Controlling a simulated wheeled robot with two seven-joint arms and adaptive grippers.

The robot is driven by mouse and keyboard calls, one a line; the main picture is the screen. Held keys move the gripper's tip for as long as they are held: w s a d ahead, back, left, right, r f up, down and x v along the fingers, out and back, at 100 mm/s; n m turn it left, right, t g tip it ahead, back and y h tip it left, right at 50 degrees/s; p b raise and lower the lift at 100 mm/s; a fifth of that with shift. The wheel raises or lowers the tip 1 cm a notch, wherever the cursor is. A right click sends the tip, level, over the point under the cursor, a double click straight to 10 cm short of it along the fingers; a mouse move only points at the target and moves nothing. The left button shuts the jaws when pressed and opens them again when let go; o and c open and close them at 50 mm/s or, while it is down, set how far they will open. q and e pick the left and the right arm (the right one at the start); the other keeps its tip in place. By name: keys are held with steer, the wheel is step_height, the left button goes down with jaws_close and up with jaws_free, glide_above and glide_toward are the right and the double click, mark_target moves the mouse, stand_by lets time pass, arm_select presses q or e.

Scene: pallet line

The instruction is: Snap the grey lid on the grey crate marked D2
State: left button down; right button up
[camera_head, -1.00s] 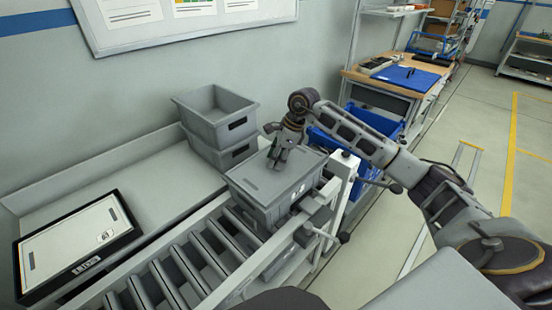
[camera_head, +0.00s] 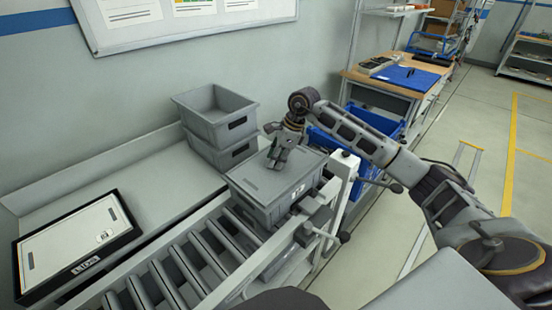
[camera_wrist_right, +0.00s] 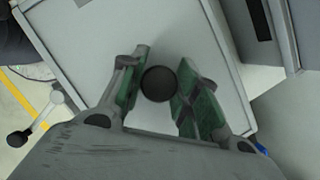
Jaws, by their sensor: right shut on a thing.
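The grey crate (camera_head: 268,213) stands at the end of the roller conveyor. The white mark (camera_head: 298,194) on its side is too small to read. The grey lid (camera_head: 262,183) lies over the crate's top and looks about level; whether its rim is fully seated I cannot tell. My right gripper (camera_head: 275,162) points down onto the lid. In the right wrist view my gripper (camera_wrist_right: 157,90) has its green-padded fingers either side of a dark round knob (camera_wrist_right: 158,84) on the pale lid (camera_wrist_right: 95,35), shut on it. My left gripper is not in view.
Two stacked grey crates (camera_head: 222,133) stand just behind, close to my right gripper. A black-edged lid tray (camera_head: 85,268) marked LIDS lies at the left. A clamp handle (camera_head: 325,236) and post (camera_head: 341,185) stand right of the crate. The rollers (camera_head: 180,268) toward the front are bare.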

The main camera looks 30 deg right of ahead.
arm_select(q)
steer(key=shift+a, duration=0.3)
arm_select(e)
steer(key=o, duration=1.6)
steer(key=shift+o, duration=0.3)
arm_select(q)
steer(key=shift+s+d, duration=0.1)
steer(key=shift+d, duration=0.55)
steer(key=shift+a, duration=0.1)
